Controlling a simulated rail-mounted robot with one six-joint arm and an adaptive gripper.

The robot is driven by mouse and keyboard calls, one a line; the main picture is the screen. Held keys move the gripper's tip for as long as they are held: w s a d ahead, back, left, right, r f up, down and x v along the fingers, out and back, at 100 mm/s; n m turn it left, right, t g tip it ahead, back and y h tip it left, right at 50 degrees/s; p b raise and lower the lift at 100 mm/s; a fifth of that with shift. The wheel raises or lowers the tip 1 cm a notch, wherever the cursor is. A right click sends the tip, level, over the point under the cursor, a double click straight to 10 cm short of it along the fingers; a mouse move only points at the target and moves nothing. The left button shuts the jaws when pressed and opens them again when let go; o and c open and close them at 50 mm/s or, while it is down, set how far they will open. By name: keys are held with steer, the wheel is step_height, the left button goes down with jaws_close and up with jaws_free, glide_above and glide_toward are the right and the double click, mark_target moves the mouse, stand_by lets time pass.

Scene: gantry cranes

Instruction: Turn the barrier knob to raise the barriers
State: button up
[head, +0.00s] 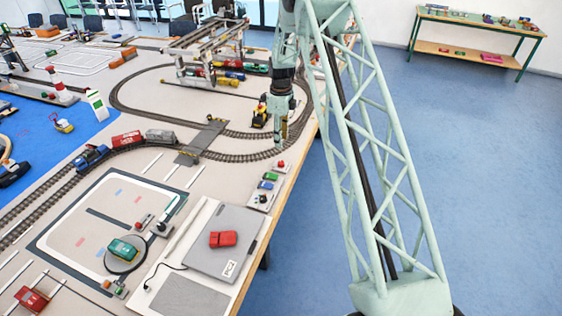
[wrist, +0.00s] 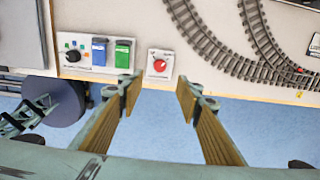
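In the wrist view, a red knob (wrist: 160,65) sits on its own small white plate near the table edge. To its left, a white panel (wrist: 86,69) carries a black knob (wrist: 73,56), a blue switch (wrist: 99,50) and a green switch (wrist: 122,53). I cannot tell which knob works the barriers. My gripper (wrist: 158,96) is open and empty, its fingertips below the red knob in the picture and apart from it. In the head view, my gripper (head: 281,141) hangs by the table's right edge, near the red knob (head: 281,164). I cannot make out the barriers.
Railway track (head: 130,90) loops over the table, with a grey crossing (head: 202,141) and a gantry crane (head: 205,50). Open floor (head: 470,170) lies right of the table.

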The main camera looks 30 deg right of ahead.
mark_target(281, 162)
steer(key=shift+f, duration=0.1)
steer(key=shift+f+p, duration=0.65)
steer(key=shift+f, duration=6.15)
steer(key=c, duration=0.8)
steer(key=shift+c, duration=0.2)
